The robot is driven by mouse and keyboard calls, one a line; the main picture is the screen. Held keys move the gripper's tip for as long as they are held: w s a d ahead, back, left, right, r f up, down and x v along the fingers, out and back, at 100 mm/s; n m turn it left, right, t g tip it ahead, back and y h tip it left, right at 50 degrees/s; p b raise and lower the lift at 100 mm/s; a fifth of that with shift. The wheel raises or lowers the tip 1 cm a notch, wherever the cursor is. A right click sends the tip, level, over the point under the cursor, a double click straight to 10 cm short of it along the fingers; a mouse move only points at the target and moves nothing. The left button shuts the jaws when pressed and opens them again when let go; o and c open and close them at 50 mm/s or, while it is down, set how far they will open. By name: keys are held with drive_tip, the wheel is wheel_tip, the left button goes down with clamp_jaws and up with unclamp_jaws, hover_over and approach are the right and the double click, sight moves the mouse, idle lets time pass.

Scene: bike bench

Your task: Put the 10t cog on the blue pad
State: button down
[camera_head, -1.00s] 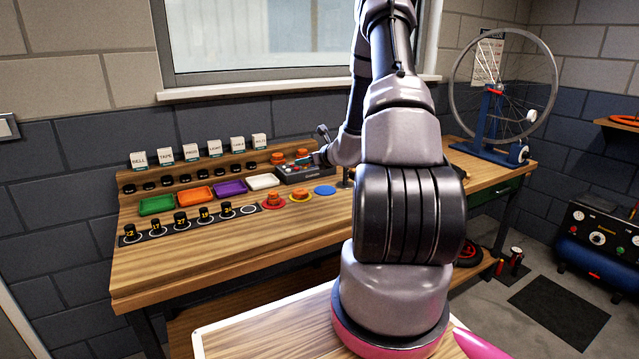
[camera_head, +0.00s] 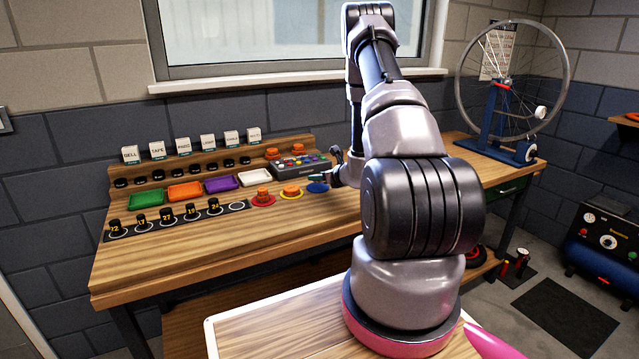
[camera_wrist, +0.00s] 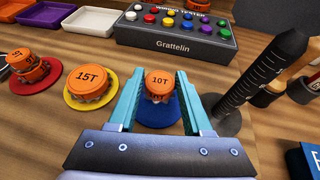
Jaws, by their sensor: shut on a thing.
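The 10t cog (camera_wrist: 158,86) is a small orange-topped cog marked 10T. In the wrist view it sits between the teal fingers of my gripper (camera_wrist: 157,82), which is shut on it. The blue pad (camera_wrist: 160,112) is a round disc directly beneath the cog in that view. I cannot tell whether the cog touches the pad or is just above it. In the head view my gripper (camera_head: 324,178) is over the blue pad (camera_head: 316,187) on the bench, and the cog there is too small to make out.
A larger 15T cog (camera_wrist: 89,81) lies on the yellow pad, left of the blue one. Stacked orange cogs (camera_wrist: 27,67) stand on the red pad. The grey tester box (camera_wrist: 180,32) is just behind. A black-handled tool (camera_wrist: 264,70) stands close on the right.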

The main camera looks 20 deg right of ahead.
drive_tip(key=shift+f, duration=1.1)
drive_tip(key=shift+f, duration=0.15)
drive_tip(key=shift+c, duration=1.7)
unclamp_jaws()
